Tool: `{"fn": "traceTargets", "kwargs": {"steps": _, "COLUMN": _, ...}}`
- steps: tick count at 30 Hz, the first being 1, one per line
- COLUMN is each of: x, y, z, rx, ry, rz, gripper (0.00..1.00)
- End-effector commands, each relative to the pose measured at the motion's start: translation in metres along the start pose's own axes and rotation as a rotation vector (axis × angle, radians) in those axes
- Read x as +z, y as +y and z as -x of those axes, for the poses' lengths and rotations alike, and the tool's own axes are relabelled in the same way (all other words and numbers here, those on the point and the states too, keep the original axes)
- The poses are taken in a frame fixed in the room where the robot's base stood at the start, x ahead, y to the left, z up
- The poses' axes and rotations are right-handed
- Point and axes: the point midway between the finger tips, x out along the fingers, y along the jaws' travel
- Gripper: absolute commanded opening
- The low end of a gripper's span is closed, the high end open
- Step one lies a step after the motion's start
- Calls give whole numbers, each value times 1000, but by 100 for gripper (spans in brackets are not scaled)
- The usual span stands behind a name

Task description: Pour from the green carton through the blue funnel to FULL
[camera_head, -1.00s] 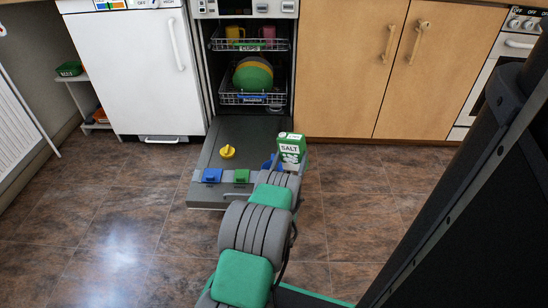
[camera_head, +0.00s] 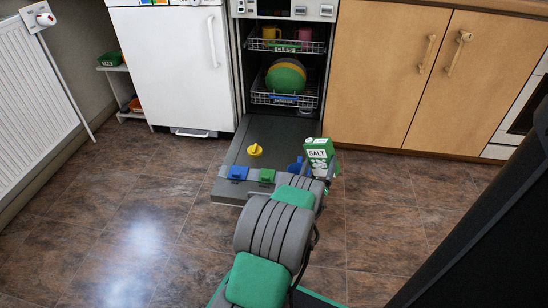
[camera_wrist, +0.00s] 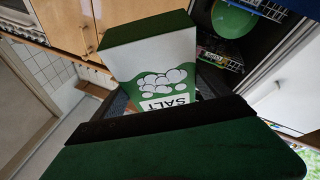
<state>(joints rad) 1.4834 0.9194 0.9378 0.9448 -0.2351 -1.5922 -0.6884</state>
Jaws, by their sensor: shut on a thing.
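The green and white SALT carton (camera_head: 318,152) is upright in the head view, beside the right edge of the lowered dishwasher door (camera_head: 238,155). My gripper (camera_head: 317,180) is shut on it; my arm hides most of the fingers. A blue piece (camera_head: 296,166), seemingly the funnel, shows just left of the carton, partly hidden by it and my arm. I cannot tell whether they touch. In the wrist view the carton (camera_wrist: 152,65) fills the middle, its SALT lettering upside down. The opening under the funnel and any FULL mark are not visible.
A yellow knob-like cap (camera_head: 255,150), a blue lid (camera_head: 238,172) and a green lid (camera_head: 267,175) are on the door. Racks with plates (camera_head: 285,77) and mugs stand inside the dishwasher. Wooden cupboards (camera_head: 400,80) are behind at the right. The floor at left is clear.

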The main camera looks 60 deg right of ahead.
Motion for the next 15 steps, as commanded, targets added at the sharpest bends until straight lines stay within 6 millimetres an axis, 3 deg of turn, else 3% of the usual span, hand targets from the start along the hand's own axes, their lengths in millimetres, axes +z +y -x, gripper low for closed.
{"fn": "traceTargets", "kwargs": {"steps": 15, "x": -1, "y": 2, "z": -1, "rx": -24, "ry": 7, "rz": 56, "gripper": 16}}
